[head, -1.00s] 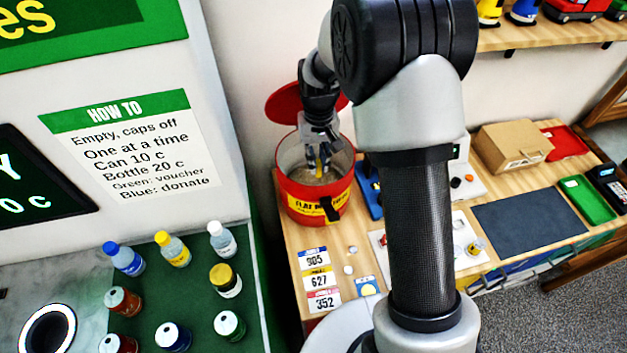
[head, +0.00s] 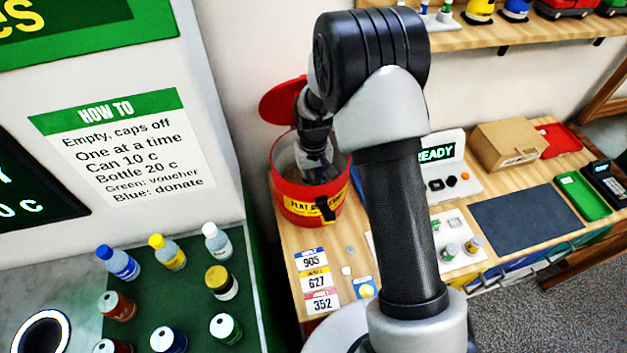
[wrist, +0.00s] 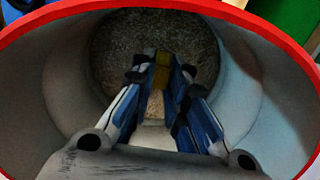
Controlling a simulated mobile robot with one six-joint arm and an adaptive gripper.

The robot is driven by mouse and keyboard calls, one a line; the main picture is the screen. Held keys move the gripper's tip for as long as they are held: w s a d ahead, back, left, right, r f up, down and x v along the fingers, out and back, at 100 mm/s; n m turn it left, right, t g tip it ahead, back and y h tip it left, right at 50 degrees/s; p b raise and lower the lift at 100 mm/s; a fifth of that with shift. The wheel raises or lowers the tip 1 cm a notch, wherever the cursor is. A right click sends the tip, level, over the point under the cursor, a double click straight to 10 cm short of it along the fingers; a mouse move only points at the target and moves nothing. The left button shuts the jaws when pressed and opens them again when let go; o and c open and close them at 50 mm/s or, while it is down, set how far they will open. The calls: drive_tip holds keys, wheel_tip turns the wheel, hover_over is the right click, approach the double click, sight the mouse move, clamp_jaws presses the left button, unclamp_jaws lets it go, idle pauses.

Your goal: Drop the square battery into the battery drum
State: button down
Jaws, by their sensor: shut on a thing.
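The battery drum (head: 291,205) is a red round tub with a yellow label, at the left end of the wooden bench. Its red lid (head: 283,101) stands open behind it. In the wrist view its red rim (wrist: 262,30) surrounds my gripper (wrist: 160,75), which points down inside the drum. My gripper is shut on the square battery (wrist: 161,72), a small yellowish block between the fingertips, above the grainy grey-brown drum floor. In the head view the fingertips and the battery are hidden behind the drum's wall.
A tester with a READY display (head: 436,152) and a dark mat (head: 530,218) are right of the drum. Number cards (head: 315,280) and small round cells lie in front of it. A green counter with several bottles (head: 168,252) is at the left. A shelf (head: 500,38) runs above.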

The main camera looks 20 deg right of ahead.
drive_tip(key=shift+f+b, duration=0.3)
drive_tip(key=shift+f, duration=0.25)
drive_tip(key=c, duration=1.6)
unclamp_jaws()
